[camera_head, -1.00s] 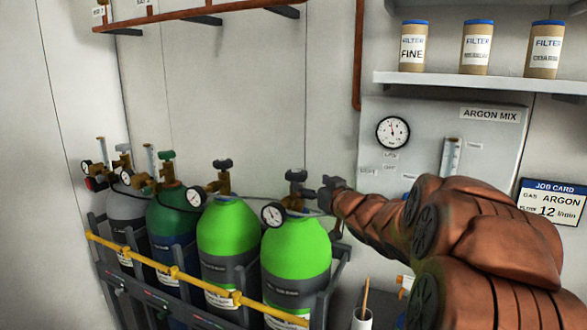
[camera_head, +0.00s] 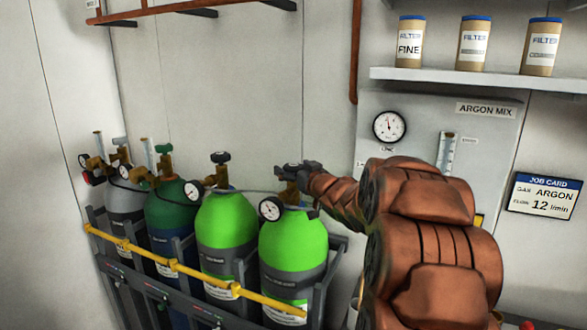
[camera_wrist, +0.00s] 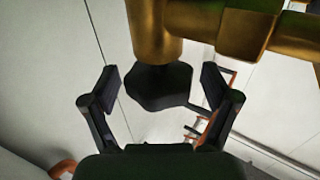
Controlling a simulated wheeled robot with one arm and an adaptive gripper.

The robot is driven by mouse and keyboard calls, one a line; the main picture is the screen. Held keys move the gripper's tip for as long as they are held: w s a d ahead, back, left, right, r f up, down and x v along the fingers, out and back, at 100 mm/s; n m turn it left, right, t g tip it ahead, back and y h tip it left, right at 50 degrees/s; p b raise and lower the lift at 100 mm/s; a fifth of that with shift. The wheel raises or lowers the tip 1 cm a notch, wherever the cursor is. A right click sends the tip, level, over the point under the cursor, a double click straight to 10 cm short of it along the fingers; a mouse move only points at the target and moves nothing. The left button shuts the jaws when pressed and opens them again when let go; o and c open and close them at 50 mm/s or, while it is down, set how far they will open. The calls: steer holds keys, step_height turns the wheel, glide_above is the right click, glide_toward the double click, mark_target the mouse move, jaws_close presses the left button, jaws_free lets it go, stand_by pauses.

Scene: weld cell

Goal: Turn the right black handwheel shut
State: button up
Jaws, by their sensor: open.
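The right black handwheel (camera_wrist: 158,87) sits on a brass valve (camera_wrist: 155,30), which the wrist view shows from close by. In the head view this valve tops the right bright-green cylinder (camera_head: 293,245), and its handwheel is largely hidden by my gripper. My gripper (camera_wrist: 160,98) is open, with one finger on each side of the handwheel. A gap shows between the handwheel and each finger, so I see no contact. In the head view my gripper (camera_head: 294,171) is at the valve top. The left black handwheel (camera_head: 220,157) tops the other bright-green cylinder (camera_head: 226,225).
A dial gauge (camera_head: 270,209) sticks out by the right cylinder's valve. Dark green (camera_head: 172,208) and grey (camera_head: 126,203) cylinders stand left, behind a yellow rail (camera_head: 180,268). The argon mix panel (camera_head: 430,125) is on the wall, with a shelf (camera_head: 480,80) above.

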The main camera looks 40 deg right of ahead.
steer(key=c, duration=1.2)
steer(key=shift+o, duration=0.2)
steer(key=shift+f+b, duration=0.1)
steer(key=shift+b, duration=0.2)
steer(key=b, duration=0.1)
steer(key=m+h+b, duration=0.1)
steer(key=b, duration=0.1)
steer(key=shift+f+h, duration=0.2)
steer(key=shift+h, duration=0.1)
steer(key=shift+h+b, duration=0.4)
steer(key=shift+b, duration=0.5)
steer(key=shift+r+m+g+h+b, duration=0.35)
steer(key=shift+m+h+b, duration=0.2)
steer(key=shift+b, duration=0.3)
steer(key=o, duration=1.2)
steer(key=shift+y, duration=0.25)
steer(key=shift+c, duration=0.2)
